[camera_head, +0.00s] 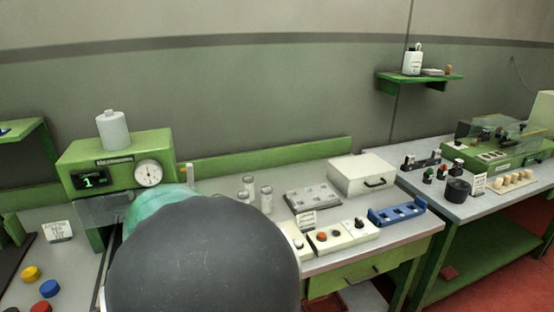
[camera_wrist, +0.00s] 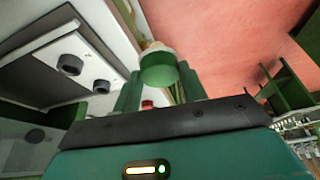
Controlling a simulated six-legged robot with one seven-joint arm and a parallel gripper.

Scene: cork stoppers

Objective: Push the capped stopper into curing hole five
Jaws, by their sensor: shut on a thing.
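In the wrist view my gripper (camera_wrist: 160,84) is shut on a capped stopper (camera_wrist: 158,68). The stopper has a dark green cylindrical cap towards the fingers and a pale cork-coloured end beyond it. In the head view my arm's dark rounded link hides my gripper and the stopper. A grey block (camera_head: 312,198) with several recesses lies on the bench in the head view. I cannot make out hole numbers, so I cannot tell which hole is five.
A blue rack (camera_head: 397,215), control boxes with knobs (camera_head: 343,237), a white case (camera_head: 361,174) and glass jars (camera_head: 266,200) stand on the bench. A green press with a dial (camera_head: 116,160) is at left. Two black knobs (camera_wrist: 70,65) show close by in the wrist view.

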